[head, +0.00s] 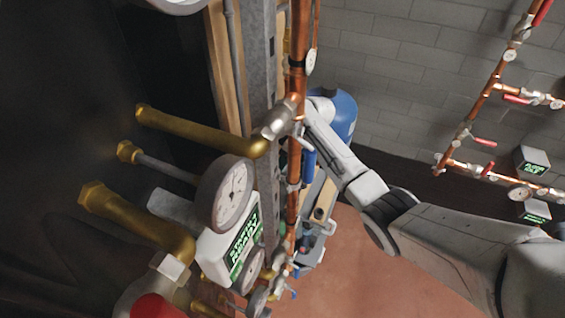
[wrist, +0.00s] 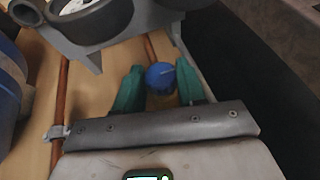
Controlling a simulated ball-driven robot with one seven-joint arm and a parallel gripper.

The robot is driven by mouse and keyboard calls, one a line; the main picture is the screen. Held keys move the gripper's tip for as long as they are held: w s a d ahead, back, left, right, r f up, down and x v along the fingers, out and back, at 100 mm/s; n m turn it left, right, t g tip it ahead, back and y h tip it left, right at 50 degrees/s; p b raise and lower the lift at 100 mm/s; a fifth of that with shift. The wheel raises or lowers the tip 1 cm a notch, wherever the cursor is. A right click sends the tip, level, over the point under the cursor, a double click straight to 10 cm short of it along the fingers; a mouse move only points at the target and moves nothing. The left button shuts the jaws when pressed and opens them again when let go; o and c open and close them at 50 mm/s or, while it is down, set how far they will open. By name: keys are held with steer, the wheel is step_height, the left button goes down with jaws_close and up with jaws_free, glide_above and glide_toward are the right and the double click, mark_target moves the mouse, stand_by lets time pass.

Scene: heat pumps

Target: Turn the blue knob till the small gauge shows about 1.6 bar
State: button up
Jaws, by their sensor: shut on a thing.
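The blue knob (wrist: 160,76) is round and sits between the two teal fingers of my gripper (wrist: 159,72) in the wrist view. The gripper is shut on it, with a finger on either side. In the head view my arm reaches down behind the copper pipe, and the hold on the knob is too small and too covered to make out. A dark-rimmed gauge (wrist: 82,14) is cut off at the top of the wrist view. In the head view small gauges (head: 257,300) stand low by the pipes; I cannot read their needles.
A large gauge (head: 232,194) and a white box with a green display (head: 240,245) stand close left of the copper pipe (head: 297,120). Brass pipes (head: 200,130) stick out at the left. A blue tank (head: 345,115) is behind my arm. Reddish floor (head: 360,270) is open at the lower middle.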

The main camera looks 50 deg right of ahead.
steer(key=shift+f, duration=0.1)
steer(key=y+b, duration=0.2)
steer(key=b, duration=0.3)
steer(key=m+g+y+b, duration=0.1)
steer(key=y+b, duration=0.1)
steer(key=b, duration=0.2)
steer(key=d+y+b, duration=0.1)
steer(key=y+b, duration=0.2)
steer(key=b, duration=0.2)
steer(key=shift+w+f+m+g+b, duration=0.2)
steer(key=shift+f+m+g+b, duration=0.1)
steer(key=shift+f+g, duration=0.1)
steer(key=shift+r+y+b, duration=0.1)
steer(key=shift+y+b, duration=0.3)
steer(key=shift+b, duration=0.55)
steer(key=shift+r+y+b, duration=0.1)
steer(key=shift+y+b, duration=0.2)
steer(key=shift+b, duration=0.4)
steer(key=o, duration=1.1)
steer(key=shift+c, duration=0.2)
